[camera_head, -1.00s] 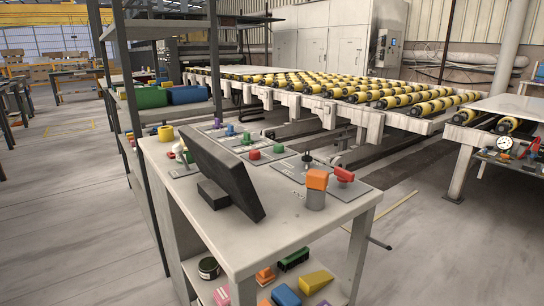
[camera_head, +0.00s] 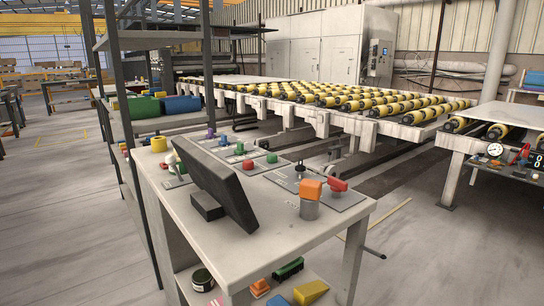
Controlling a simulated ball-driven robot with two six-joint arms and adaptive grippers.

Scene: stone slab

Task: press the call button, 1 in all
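A worktable (camera_head: 285,247) stands in front of me with several grey control panels on it. One panel carries a red button (camera_head: 248,164) and a green button (camera_head: 272,158). Further back are a purple knob (camera_head: 211,132), a blue knob (camera_head: 223,141) and another green control (camera_head: 240,149). On the near right, a panel (camera_head: 341,200) holds a red handle (camera_head: 337,185), with an orange block (camera_head: 311,188) on a grey cylinder beside it. No label is readable, so I cannot tell which control is the call button. Neither gripper is in view.
A dark tilted screen (camera_head: 216,185) stands on the table's left and hides part of the panels. A dark-posted shelf rack (camera_head: 150,40) rises at the left. A roller conveyor (camera_head: 350,97) lies behind. Open floor (camera_head: 440,250) is to the right.

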